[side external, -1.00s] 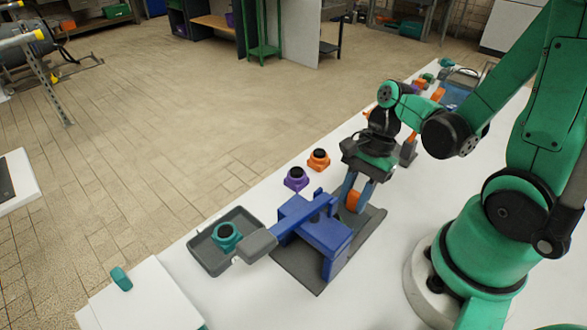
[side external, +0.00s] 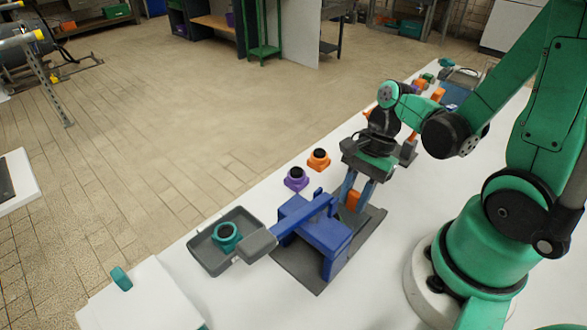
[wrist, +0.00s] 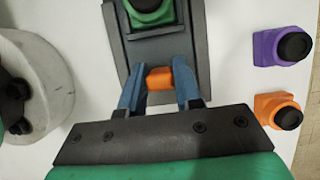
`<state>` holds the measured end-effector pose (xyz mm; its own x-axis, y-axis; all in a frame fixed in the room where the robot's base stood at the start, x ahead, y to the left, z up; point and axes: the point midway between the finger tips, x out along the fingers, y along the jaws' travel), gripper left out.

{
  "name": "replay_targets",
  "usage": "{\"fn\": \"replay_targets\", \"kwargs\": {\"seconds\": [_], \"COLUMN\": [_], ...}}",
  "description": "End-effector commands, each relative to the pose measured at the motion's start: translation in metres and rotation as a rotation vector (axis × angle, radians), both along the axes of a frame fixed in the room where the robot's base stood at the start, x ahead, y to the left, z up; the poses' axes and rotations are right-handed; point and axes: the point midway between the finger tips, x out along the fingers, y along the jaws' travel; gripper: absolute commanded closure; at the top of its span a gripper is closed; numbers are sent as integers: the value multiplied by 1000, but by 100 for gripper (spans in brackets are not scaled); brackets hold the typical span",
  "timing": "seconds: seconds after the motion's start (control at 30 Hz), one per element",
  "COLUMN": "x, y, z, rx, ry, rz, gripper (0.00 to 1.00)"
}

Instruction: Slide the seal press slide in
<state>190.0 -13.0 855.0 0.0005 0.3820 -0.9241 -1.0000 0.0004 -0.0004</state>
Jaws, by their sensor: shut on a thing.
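The seal press (side external: 318,232) is blue, with a lever ending in a grey handle, and stands on a dark grey base (side external: 300,270). Its slide has an orange grip block (side external: 353,200) on the side facing my arm. My gripper (side external: 357,192) points down at it. In the wrist view my gripper (wrist: 158,82) has its blue fingers on both sides of the orange grip block (wrist: 159,77), shut on it. Beyond it, a green part with a black top (wrist: 150,10) sits on the dark grey slide track (wrist: 180,50). The press body hides that part in the side view.
A purple part (side external: 296,180) and an orange part (side external: 318,160) stand behind the press. A grey tray (side external: 207,254) holds a teal part (side external: 226,237), close to the lever handle. A teal piece (side external: 121,278) lies farther left. White table is clear between the press and my base.

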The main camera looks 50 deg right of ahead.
Motion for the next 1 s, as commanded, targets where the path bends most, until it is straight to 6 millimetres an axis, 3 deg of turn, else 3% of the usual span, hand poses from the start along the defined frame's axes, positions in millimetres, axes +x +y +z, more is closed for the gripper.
{"fn": "replay_targets", "kwargs": {"seconds": [0.47,0.8,1.0], "x": [-1,1,0], "y": [1,42,50], "z": [0,0,0], "rx": [2,0,3], "ry": [2,0,-2], "rz": [2,6,1], "gripper": [100,100,100]}}
